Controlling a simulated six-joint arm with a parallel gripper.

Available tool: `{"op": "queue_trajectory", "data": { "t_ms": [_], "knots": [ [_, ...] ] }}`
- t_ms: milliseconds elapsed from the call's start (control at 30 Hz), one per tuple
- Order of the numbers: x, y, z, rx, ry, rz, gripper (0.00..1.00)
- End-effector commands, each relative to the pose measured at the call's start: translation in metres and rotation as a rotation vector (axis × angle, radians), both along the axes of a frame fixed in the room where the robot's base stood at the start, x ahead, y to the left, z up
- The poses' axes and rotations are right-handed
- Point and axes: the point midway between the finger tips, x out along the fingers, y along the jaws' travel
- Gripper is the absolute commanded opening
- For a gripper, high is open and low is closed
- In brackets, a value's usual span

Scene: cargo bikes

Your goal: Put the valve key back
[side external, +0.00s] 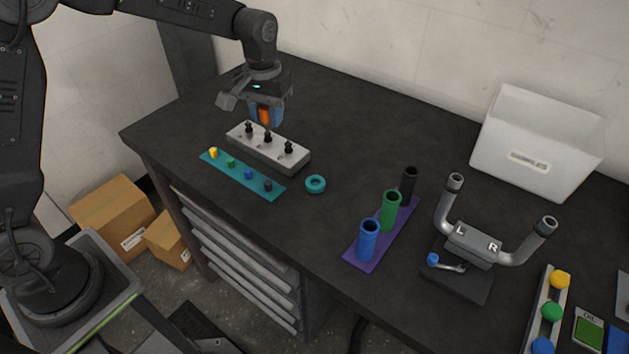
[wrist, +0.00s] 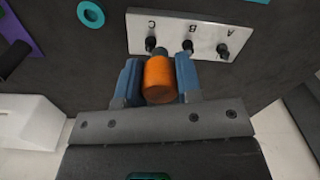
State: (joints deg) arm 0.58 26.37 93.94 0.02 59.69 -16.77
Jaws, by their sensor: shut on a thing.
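My gripper (side external: 266,112) is shut on an orange cylinder, which I take to be the valve key's handle (wrist: 158,78). It sits between two blue finger pads, and a small grey end shows beyond it. The gripper is at the back of a light grey valve block (side external: 262,146) with three black fittings on top. In the wrist view the block (wrist: 205,32) is marked C, B and A. The key's end appears close to the fitting at C (wrist: 151,43); I cannot tell whether they touch. The key's lower part is hidden in the side view.
A teal strip (side external: 226,172) with several coloured pegs lies before the block. A teal ring (side external: 316,183) lies to its right. A purple base (side external: 359,256) holds blue, green and black tubes. A handlebar stand (side external: 473,244) and a white bin (side external: 545,130) stand farther right.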

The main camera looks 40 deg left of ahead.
Motion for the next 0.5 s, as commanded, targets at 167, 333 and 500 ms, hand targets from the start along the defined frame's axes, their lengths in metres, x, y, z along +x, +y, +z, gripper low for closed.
{"op": "queue_trajectory", "data": {
  "t_ms": [167,333,500],
  "knots": [
    [-0.009,0.002,-0.001,0.000,-0.001,-0.148,0.00],
    [-0.007,-0.016,-0.012,0.000,0.001,-0.187,0.00],
    [0.000,-0.052,-0.034,0.000,0.001,-0.187,0.00]
  ]
}}
